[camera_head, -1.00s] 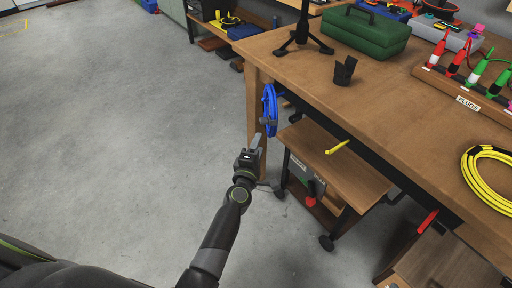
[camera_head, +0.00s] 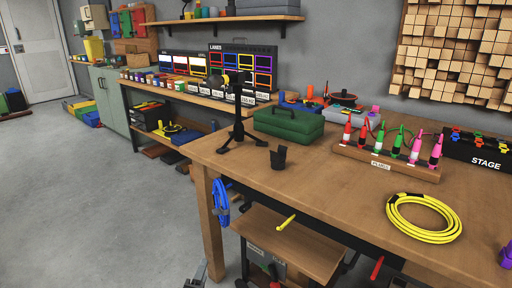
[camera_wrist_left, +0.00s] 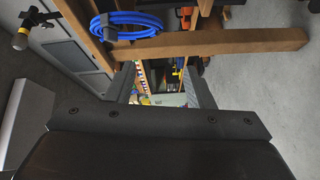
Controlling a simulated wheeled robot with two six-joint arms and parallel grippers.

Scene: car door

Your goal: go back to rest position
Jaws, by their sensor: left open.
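My left gripper (camera_head: 197,274) shows only at the bottom edge of the head view, left of the small shelf under the workbench. Its two fingers stand apart in the left wrist view (camera_wrist_left: 162,88), with nothing between them. A coiled blue cable (camera_head: 221,203) hangs at the workbench's near left corner, above and to the right of the gripper. It also shows in the left wrist view (camera_wrist_left: 127,23), clear of the fingers. My right gripper is out of view.
The wooden workbench (camera_head: 330,180) holds a green toolbox (camera_head: 289,123), a black stand (camera_head: 238,130), a plug rack (camera_head: 387,164) and a coiled yellow cable (camera_head: 424,218). A lower wooden shelf (camera_head: 290,244) sits under it. Grey floor (camera_head: 90,200) at left is clear.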

